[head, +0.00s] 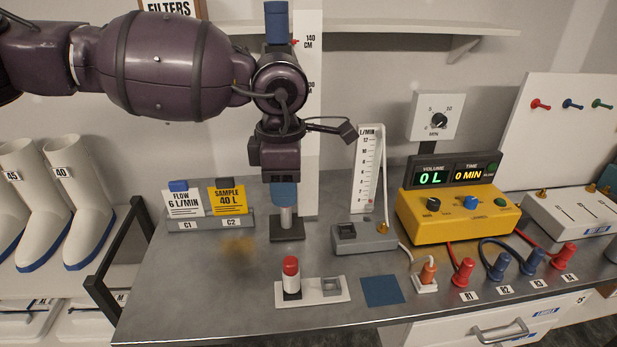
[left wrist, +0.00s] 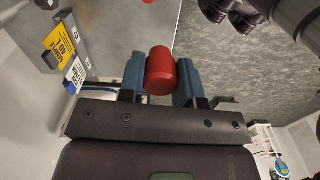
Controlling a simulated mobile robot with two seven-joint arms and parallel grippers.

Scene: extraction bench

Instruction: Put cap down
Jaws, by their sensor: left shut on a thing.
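My left gripper (head: 285,193) points down over the bench, in front of the white height scale. The left wrist view shows its blue fingers shut on a red, rounded cap (left wrist: 161,71). In the head view the cap is hidden by the fingers. Just below the fingertips is a pale grey post (head: 286,216) on a dark square base; I cannot tell whether the gripper touches it. Nearer the front, a red-topped cylinder (head: 291,278) with a white band stands upright on a white holder plate (head: 312,295), left of an empty-looking square socket (head: 332,285). My right gripper is not in view.
A blue mat (head: 382,290) lies bare on the bench right of the holder plate. A grey box (head: 362,238) and yellow meter (head: 457,215) stand to the right. Cards in a rack (head: 211,222) stand at the left. The front left bench is clear.

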